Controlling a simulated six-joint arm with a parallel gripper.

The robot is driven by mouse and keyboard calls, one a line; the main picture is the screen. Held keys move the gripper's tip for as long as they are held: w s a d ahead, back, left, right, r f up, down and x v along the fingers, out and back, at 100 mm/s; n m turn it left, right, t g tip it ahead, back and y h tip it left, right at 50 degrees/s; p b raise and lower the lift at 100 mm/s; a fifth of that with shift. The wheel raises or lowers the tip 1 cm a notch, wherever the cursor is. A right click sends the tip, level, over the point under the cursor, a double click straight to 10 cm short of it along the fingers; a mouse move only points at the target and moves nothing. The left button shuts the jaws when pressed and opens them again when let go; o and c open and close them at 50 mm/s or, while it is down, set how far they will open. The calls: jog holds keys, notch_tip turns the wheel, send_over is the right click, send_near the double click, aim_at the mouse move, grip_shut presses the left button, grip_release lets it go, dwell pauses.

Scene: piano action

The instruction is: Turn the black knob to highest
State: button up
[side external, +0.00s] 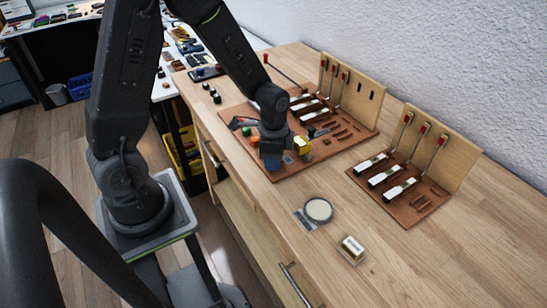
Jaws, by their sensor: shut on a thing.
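My gripper (272,163) points down over the front part of the larger brown board (290,175), in the side external view. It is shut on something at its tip. The tip looks bluish, and what is between the fingers is too small and hidden to name. A small black piece (311,131) stands on the board just right of my gripper and may be the black knob; its setting cannot be read. A yellow piece (303,147) is close beside the gripper on the right. A green piece (246,131) is on the left.
Upright wooden panels with red-tipped hammers stand behind the larger board and a second board (405,212). A round pale-topped dish (318,209) and a small box (351,249) sit in front. Small black knob-like pieces (211,93) lie near the table's left edge. The right tabletop is clear.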

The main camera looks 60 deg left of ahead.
jog(key=shift+m, duration=0.6)
jog(key=o, duration=0.9)
jog(key=shift+o, duration=0.2)
notch_tip(320, 180, up, 14)
jog(key=s+d+r+n+t, duration=0.2)
jog(key=s+r+n, duration=0.2)
jog(key=s, duration=0.2)
jog(key=s+d+r+n+t, duration=0.3)
jog(key=s+r+n, duration=0.1)
jog(key=s+n, duration=0.1)
jog(key=shift+s+r+t, duration=0.15)
jog(key=shift+s+t, duration=0.15)
jog(key=shift+s, duration=0.3)
